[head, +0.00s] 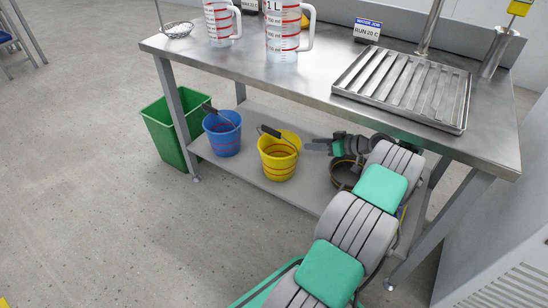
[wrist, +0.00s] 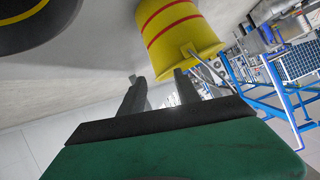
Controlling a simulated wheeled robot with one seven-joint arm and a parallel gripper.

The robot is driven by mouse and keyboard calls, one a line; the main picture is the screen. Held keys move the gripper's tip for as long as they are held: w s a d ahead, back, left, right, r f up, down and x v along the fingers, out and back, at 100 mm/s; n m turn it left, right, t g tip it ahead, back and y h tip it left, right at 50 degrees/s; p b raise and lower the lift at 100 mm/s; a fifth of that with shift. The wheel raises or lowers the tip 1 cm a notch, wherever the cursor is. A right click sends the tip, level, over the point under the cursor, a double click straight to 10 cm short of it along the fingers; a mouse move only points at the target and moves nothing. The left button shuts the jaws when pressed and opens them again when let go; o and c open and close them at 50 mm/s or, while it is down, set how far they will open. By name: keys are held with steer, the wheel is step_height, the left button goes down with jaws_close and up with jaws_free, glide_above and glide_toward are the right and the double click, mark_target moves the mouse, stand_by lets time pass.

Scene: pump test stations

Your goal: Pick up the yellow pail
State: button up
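The yellow pail (head: 279,160) with red bands stands upright on the low shelf under the steel bench. Its wire handle has a dark grip (head: 270,131) leaning over the rim toward the left. My gripper (head: 312,144) is just right of the pail, at about rim height, pointing toward it. In the wrist view the yellow pail (wrist: 180,32) appears at the top, beyond the fingertips. My gripper (wrist: 158,85) is open there, with a gap between its two fingers and nothing between them. Whether a finger touches the pail cannot be told.
A blue pail (head: 222,137) stands left of the yellow one, and a green bin (head: 165,130) is at the bench's left end. A dark round container (head: 342,177) stands right, under my arm. The bench top (head: 320,85) is above, holding measuring jugs (head: 283,40) and a slatted tray (head: 405,85).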

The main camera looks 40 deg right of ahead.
step_height(320, 180, up, 2)
steer(key=w+n, duration=0.2)
steer(key=w, duration=0.1)
steer(key=b, duration=0.1)
glide_toward(283, 135)
steer(key=w+f, duration=0.1)
steer(key=w, duration=0.1)
steer(key=shift+t, duration=0.4)
steer(key=x, duration=0.3)
steer(key=b+x, duration=0.1)
steer(key=x, duration=0.1)
steer(key=shift+w+a+f, duration=0.15)
steer(key=shift+a+f, duration=0.15)
steer(key=shift+a, duration=0.1)
jaws_close()
